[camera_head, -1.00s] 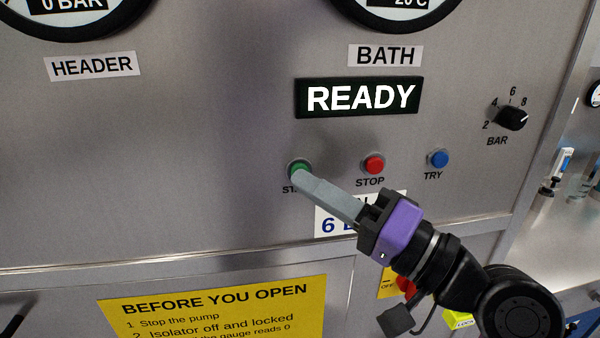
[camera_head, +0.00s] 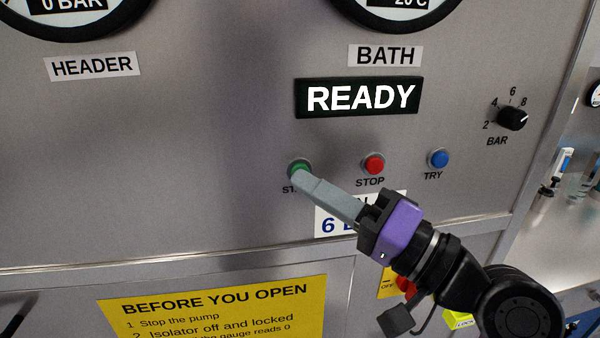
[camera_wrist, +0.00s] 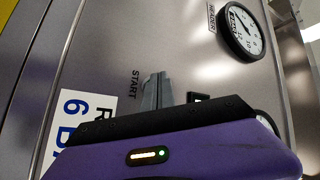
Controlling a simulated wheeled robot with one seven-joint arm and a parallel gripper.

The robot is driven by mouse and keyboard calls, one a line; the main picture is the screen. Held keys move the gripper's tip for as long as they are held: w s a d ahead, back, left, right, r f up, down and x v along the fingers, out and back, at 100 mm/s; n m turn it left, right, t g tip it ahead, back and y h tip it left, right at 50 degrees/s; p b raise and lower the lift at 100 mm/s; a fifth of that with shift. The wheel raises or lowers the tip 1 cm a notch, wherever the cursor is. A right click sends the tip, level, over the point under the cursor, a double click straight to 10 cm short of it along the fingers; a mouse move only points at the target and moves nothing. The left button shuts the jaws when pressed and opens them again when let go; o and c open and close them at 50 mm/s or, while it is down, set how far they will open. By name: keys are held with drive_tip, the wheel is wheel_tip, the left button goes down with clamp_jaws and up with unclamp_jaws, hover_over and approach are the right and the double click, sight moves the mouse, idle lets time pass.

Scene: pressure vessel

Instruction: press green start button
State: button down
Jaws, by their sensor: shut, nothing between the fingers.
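The green start button (camera_head: 299,167) is on the steel panel, left of the red stop button (camera_head: 374,164) and the blue TRY button (camera_head: 438,158). My gripper (camera_head: 300,179) is shut and empty. In the head view its grey fingertips overlap the lower part of the green button and hide some of its START label. I cannot tell whether they touch the button. In the wrist view the shut fingers (camera_wrist: 155,90) point at the panel beside the START label (camera_wrist: 133,84), and the button is hidden behind them.
A display (camera_head: 358,97) above the buttons reads READY. A black BAR knob (camera_head: 511,118) is at the right. A yellow notice (camera_head: 215,308) is below, and a red switch handle (camera_head: 405,286) is partly hidden behind my arm. The panel left of the button is clear.

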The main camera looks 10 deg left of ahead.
drive_tip(key=shift+w, duration=0.15)
idle(0.3)
drive_tip(key=shift+w+a, duration=0.15)
drive_tip(key=shift+w, duration=0.1)
drive_tip(key=shift+s, duration=0.4)
idle(0.4)
drive_tip(key=s+d, duration=0.2)
drive_tip(key=s, duration=0.3)
drive_tip(key=shift+s, duration=0.4)
idle(0.3)
